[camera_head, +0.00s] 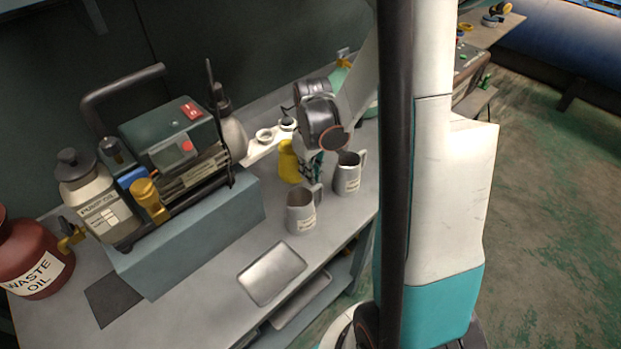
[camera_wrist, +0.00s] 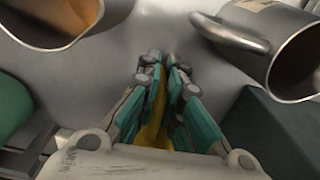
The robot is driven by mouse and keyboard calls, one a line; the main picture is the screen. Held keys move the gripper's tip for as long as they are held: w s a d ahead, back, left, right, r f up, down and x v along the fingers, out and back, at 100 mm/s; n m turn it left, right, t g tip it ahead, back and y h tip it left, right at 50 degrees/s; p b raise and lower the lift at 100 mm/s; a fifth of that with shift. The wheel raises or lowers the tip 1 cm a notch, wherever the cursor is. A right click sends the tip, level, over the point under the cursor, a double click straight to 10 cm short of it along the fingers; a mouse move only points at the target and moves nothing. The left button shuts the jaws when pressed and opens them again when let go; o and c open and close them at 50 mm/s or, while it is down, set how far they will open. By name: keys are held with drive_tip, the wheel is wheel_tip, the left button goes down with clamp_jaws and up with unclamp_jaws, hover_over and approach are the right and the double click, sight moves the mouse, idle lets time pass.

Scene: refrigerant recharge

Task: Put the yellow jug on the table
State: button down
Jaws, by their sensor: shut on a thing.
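The yellow jug (camera_head: 289,163) shows at the back of the grey table (camera_head: 225,300), partly hidden by my gripper (camera_head: 308,166). In the wrist view my gripper (camera_wrist: 165,75) is shut on the yellow jug (camera_wrist: 154,125), with a narrow yellow strip showing between the teal fingers. Most of the jug is hidden by the fingers and palm. I cannot tell whether its base touches the tabletop.
Two grey metal mugs, a nearer one (camera_head: 301,214) and a farther one (camera_head: 348,176), stand close to my gripper. A pump (camera_head: 170,130) sits on a blue-grey block (camera_head: 190,240) at left. A red waste oil jug (camera_head: 35,265) and shallow tray (camera_head: 272,273) are nearby.

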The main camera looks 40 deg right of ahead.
drive_tip(key=shift+f, duration=0.9)
drive_tip(key=shift+r, duration=0.1)
drive_tip(key=c, duration=1.8)
unclamp_jaws()
drive_tip(key=shift+o, duration=0.2)
wheel_tip(320, 180, up, 12)
drive_tip(key=p, duration=0.4)
drive_tip(key=shift+s, duration=0.15)
